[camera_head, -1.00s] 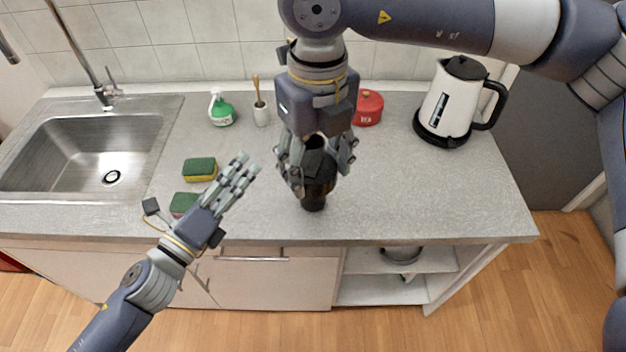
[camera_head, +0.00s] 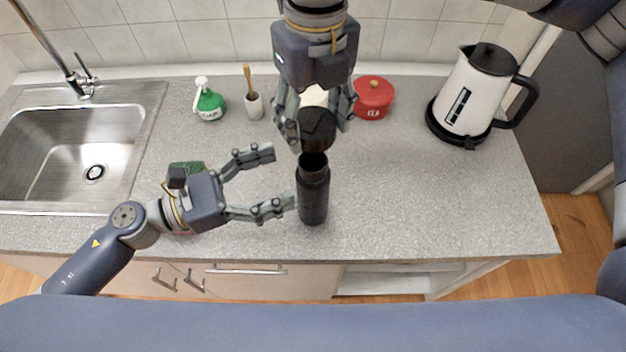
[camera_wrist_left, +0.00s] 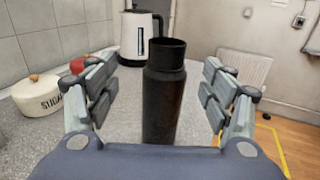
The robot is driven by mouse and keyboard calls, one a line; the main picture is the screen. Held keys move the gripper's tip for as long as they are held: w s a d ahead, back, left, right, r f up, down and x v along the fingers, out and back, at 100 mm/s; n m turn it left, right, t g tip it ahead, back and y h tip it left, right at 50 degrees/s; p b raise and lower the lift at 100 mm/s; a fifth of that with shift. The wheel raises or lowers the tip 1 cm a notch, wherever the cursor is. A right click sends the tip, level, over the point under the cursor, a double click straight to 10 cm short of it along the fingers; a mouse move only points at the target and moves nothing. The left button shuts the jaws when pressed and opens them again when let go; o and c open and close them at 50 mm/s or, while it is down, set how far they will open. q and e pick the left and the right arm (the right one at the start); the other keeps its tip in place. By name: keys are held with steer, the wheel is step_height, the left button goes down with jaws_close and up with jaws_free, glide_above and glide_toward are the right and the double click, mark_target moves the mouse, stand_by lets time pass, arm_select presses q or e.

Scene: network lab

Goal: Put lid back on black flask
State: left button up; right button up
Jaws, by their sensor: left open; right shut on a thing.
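The black flask (camera_head: 313,192) stands upright on the grey counter, its mouth open at the top. It also stands between the spread fingers in the left wrist view (camera_wrist_left: 163,95). The black lid (camera_head: 318,130) is held by my right gripper (camera_head: 316,112), above and slightly behind the flask mouth in the head view. My left gripper (camera_head: 283,180) is open and comes in from the left, its fingertips close to the flask's left side. In the left wrist view, my left gripper (camera_wrist_left: 162,95) has a finger pair on each side of the flask, apart from it.
A red canister (camera_head: 372,98) and a white kettle (camera_head: 474,92) stand behind and to the right. The sink (camera_head: 70,150) is far left.

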mark_target(298, 195)
arm_select(q)
steer(key=shift+s+r, duration=0.2)
steer(key=shift+s, duration=0.6)
arm_select(e)
steer(key=shift+s+r, duration=0.3)
steer(key=shift+s, duration=0.55)
arm_select(q)
steer(key=shift+w+f, duration=0.15)
steer(key=shift+f, duration=0.1)
arm_select(e)
steer(key=shift+w, duration=0.1)
arm_select(q)
steer(key=f, duration=0.7)
steer(key=shift+w+f, duration=0.15)
steer(key=shift+w, duration=0.05)
arm_select(e)
steer(key=shift+w+f, duration=0.1)
steer(key=shift+w, duration=0.15)
arm_select(q)
steer(key=x, duration=0.6)
steer(key=shift+w+d+f, duration=0.15)
steer(key=shift+d+f, duration=0.05)
arm_select(e)
steer(key=shift+w+f, duration=0.1)
steer(key=shift+w, duration=0.05)
arm_select(q)
steer(key=shift+w+d, duration=0.1)
steer(key=shift+d, duration=0.4)
arm_select(e)
steer(key=shift+s, duration=0.2)
